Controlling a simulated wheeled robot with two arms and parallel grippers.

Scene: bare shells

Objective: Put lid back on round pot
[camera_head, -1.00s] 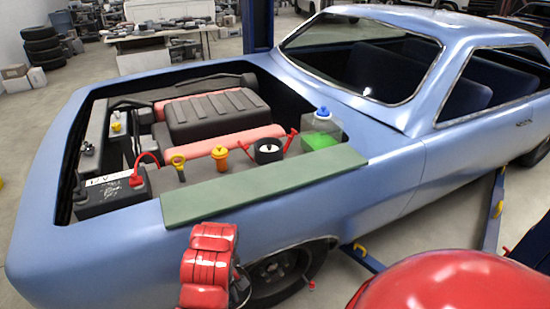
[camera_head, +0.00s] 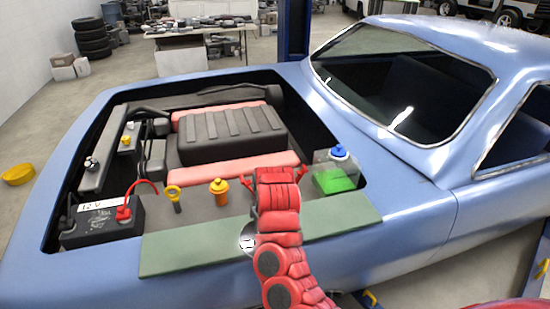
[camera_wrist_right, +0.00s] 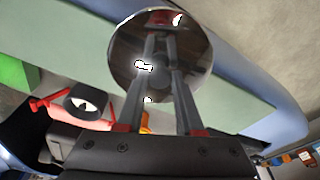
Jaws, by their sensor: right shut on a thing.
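In the right wrist view, my right gripper (camera_wrist_right: 162,45) is shut on a shiny round lid (camera_wrist_right: 125,60). The lid's edge also shows beside my red arm in the head view (camera_head: 246,243), over the green mat. The gripper's fingers are hidden there. The round pot (camera_wrist_right: 85,104), dark-rimmed with red handles, shows in the right wrist view, apart from the lid and uncovered at the top. In the head view my arm hides most of it; only red handle tips show at either side. My left gripper is not in view.
The pot stands in the car's open engine bay. An orange-capped container (camera_head: 219,190), a yellow ring handle (camera_head: 174,196), a battery (camera_head: 103,222) and a green-filled tank (camera_head: 336,172) are near it. A green mat (camera_head: 190,246) lies along the fender.

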